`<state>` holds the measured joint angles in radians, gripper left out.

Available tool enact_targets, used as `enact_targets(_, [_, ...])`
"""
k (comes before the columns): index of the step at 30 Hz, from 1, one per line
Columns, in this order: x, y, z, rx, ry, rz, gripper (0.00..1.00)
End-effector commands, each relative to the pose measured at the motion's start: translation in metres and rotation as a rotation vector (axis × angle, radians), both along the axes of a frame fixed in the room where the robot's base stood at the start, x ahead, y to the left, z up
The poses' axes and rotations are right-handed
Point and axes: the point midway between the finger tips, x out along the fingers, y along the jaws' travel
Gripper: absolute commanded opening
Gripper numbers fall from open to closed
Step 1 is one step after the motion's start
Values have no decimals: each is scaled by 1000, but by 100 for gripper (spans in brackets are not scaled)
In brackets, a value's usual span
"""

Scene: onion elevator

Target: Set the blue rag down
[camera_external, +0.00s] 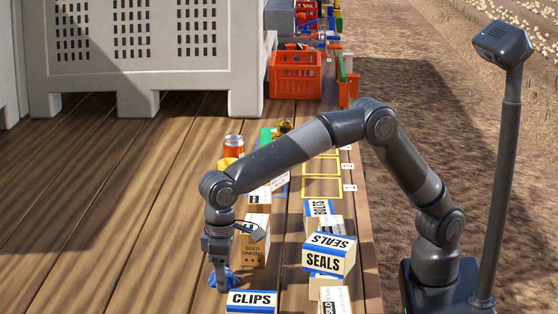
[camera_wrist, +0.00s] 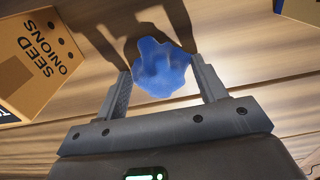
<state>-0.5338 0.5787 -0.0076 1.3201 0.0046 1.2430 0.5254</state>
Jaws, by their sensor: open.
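The blue rag (camera_wrist: 160,68) lies crumpled on the wooden deck in the wrist view, between the tips of my two fingers. My gripper (camera_wrist: 163,82) is open, with a finger on either side of the rag; I cannot tell whether either finger touches it. In the external view my gripper (camera_external: 220,284) points down at the deck, and the rag (camera_external: 231,279) shows partly behind the fingers. The rag looks as if it rests on the planks.
A seed onions box (camera_wrist: 42,62) stands close to the left in the wrist view. A clips box (camera_external: 251,301) lies just right of the gripper in the external view, with seals boxes (camera_external: 329,254) further right. Bare planks (camera_external: 120,220) lie open to the left.

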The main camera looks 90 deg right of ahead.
Motion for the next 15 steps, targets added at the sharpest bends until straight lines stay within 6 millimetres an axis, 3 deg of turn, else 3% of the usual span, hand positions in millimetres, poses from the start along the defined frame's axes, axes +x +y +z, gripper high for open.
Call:
enact_targets(5, [1, 0, 19, 2, -3, 0, 65])
enact_targets(15, [1, 0, 91, 2, -4, 0, 65])
